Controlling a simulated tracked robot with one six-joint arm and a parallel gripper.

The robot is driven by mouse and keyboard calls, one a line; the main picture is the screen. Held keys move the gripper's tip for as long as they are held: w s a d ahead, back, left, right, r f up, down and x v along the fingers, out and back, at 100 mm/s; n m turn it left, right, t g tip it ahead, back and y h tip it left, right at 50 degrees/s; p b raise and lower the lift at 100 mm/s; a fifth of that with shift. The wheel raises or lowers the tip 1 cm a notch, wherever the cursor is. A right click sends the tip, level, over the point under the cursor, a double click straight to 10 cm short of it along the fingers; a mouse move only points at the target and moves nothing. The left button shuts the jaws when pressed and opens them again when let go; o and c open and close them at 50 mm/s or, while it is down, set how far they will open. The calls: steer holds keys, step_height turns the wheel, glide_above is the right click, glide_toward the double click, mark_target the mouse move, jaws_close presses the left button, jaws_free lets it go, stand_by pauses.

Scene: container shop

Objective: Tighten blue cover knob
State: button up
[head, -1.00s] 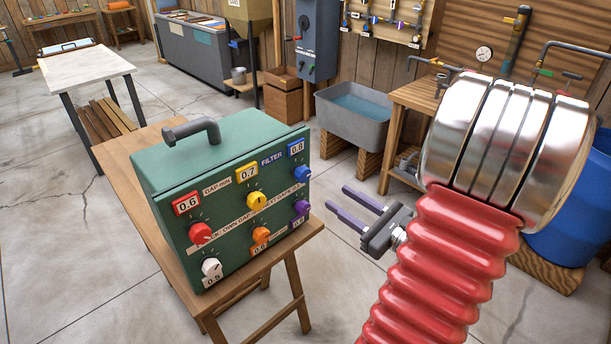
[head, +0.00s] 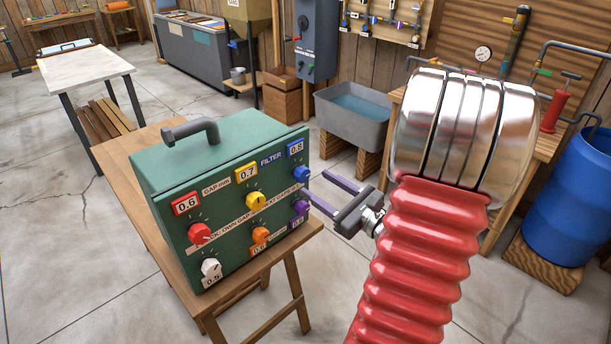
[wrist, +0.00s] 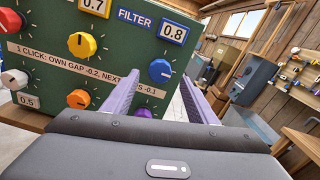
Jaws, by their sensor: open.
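The blue knob (head: 302,174) is on the upper right of the front panel of the green filter box (head: 180,150), under a blue label reading 0.8. My gripper (head: 326,190) is open and empty, just right of the box's front panel. The fingers appear apart from the knob.
Yellow (head: 256,201), red (head: 199,233), orange (head: 260,235) and white (head: 211,267) knobs share the panel. The box stands on a wooden table (head: 160,262). A grey water trough (head: 352,118) and a blue barrel (head: 570,195) stand behind. The floor between is clear.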

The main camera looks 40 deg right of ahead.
mark_target(305, 176)
steer(key=shift+w+a, duration=0.1)
steer(key=shift+w, duration=3.05)
steer(key=c, duration=1.1)
